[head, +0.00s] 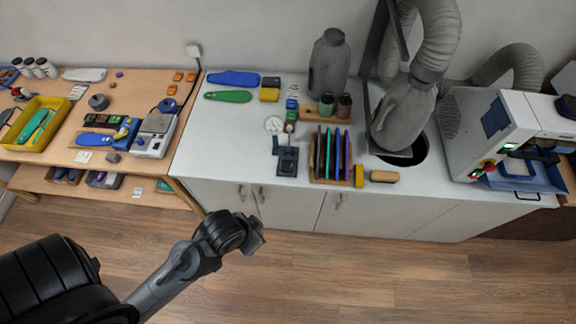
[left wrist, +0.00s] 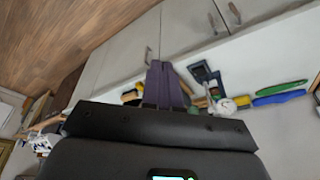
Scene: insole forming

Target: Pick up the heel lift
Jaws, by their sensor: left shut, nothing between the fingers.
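No piece is clearly identifiable as the heel lift. Candidates in the head view are a small dark blue block (head: 271,81) and a yellow block (head: 269,95) beside the blue insole (head: 233,78) and green insole (head: 228,96) on the white counter. My left gripper (head: 260,238) is over the floor in front of the counter's cabinet doors, apart from everything on top. In the left wrist view its fingers (left wrist: 164,72) are together and empty, with the counter beyond them. My right gripper is in neither view.
The white counter (head: 215,140) holds a rack of upright coloured sheets (head: 332,158), a black gauge stand (head: 287,160), a grey bottle (head: 329,65), a hose-fed grey hood and a white machine (head: 500,130). A wooden bench (head: 60,165) with a yellow tray (head: 36,145) stands left. The counter's left front is bare.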

